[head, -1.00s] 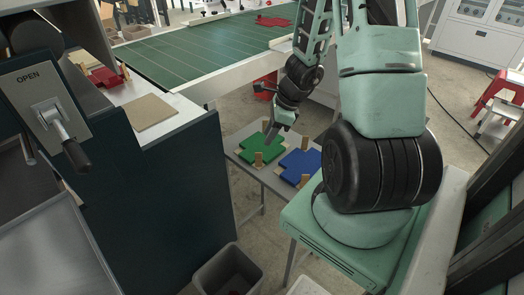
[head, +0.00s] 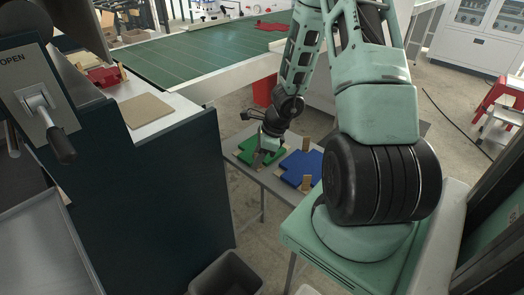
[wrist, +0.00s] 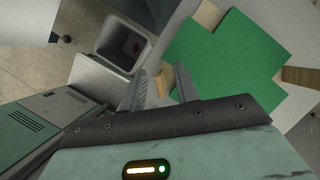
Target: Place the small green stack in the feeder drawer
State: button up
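The green stack (head: 246,150), flat and cross-shaped, lies on a low side table between small wooden posts. It also shows large in the wrist view (wrist: 225,62). My gripper (head: 260,163) is over its near part in the head view and hides some of it.
A blue stack (head: 301,168) lies right of the green one on the side table (head: 262,178). A dark machine cabinet (head: 150,200) with a lever panel marked OPEN (head: 38,95) stands left. A bin (head: 228,272) is on the floor. A green conveyor (head: 200,52) runs behind.

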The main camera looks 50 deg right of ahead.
grip_shut()
jog(key=shift+r, duration=0.1)
